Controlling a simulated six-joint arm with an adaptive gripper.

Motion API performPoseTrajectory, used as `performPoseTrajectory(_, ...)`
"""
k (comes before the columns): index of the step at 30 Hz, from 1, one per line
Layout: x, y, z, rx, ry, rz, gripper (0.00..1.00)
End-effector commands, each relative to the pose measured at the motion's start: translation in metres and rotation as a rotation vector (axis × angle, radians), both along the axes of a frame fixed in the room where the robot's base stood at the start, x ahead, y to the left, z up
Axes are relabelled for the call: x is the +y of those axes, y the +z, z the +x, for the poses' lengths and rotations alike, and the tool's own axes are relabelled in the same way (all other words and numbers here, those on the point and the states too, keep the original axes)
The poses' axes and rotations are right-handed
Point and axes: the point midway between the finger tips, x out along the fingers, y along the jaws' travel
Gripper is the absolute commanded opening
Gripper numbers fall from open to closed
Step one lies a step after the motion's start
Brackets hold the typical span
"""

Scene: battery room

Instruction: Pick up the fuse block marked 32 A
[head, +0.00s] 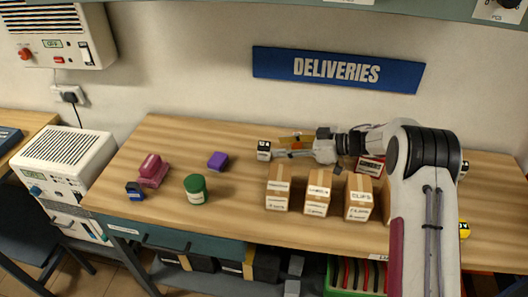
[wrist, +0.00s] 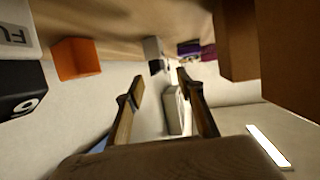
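A small block with a black top and a white labelled face (head: 264,150) stands on the table just left of my gripper (head: 281,151). Its label is too small to read. My gripper reaches low over the table, pointing left, its fingers apart and nothing visible between them. In the wrist view the open fingers (wrist: 162,92) point at a small pale block (wrist: 153,55) beyond the tips. A dark block with a white round mark (wrist: 22,104), like a 9 or 6, is at the left edge. A blue block with a label (head: 135,191) stands at the table's left. No 32 A marking is legible.
Several cardboard boxes (head: 317,193) stand in a row in front of my gripper. An orange block (wrist: 77,59) is beside the fingers' line. A green tin (head: 195,189), purple block (head: 218,161) and pink-maroon pieces (head: 152,172) stand left.

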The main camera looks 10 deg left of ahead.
Motion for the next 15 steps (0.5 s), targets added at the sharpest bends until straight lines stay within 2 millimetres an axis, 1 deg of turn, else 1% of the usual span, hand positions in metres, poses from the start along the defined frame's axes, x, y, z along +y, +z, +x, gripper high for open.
performPoseTrajectory(5,0.008,-0.004,0.003,-0.001,0.001,0.0,0.37)
performPoseTrajectory(15,0.038,-0.019,0.013,-0.001,0.001,0.0,0.37)
